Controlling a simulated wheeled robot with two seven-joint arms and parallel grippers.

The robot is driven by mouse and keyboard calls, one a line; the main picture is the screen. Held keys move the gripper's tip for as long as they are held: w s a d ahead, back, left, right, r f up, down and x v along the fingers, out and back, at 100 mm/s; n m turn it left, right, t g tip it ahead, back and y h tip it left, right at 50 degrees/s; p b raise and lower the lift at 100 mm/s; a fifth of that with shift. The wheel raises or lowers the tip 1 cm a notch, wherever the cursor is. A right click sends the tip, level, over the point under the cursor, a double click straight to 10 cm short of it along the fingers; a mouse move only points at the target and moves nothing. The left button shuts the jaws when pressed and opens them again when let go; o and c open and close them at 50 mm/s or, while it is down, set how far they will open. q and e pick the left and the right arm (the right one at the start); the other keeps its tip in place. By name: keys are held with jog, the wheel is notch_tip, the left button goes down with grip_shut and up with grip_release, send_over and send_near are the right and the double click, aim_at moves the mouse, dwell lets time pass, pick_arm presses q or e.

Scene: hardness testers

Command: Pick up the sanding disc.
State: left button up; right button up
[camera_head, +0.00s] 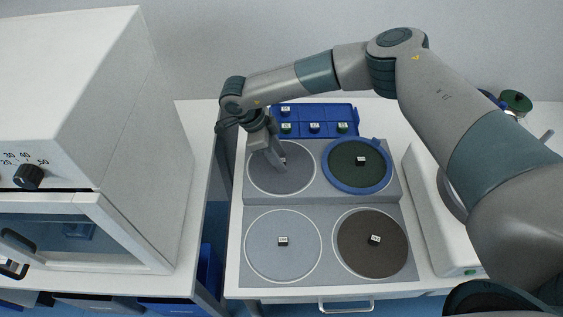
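Four round sanding discs lie on a grey two-level panel: a grey one at back left (265,182), a dark green one with a blue rim at back right (345,175), a light grey one at front left (265,258) and a dark brown one at front right (365,258). Small dark labelled blocks sit at the middle of the discs. My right gripper (279,161) points down over the back-left disc, its tips close to the small block there. The fingers partly hide that block, and I cannot tell whether they grip it. My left gripper is not in view.
A blue tray (322,113) with several small labelled blocks stands behind the panel. A white oven-like cabinet (130,140) stands at left, beyond a gap between the tables. A white machine (432,225) stands right of the panel, partly under my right arm.

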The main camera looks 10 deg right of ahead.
dwell(0.4)
grip_shut()
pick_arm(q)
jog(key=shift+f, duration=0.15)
pick_arm(e)
jog(key=shift+r, duration=0.1)
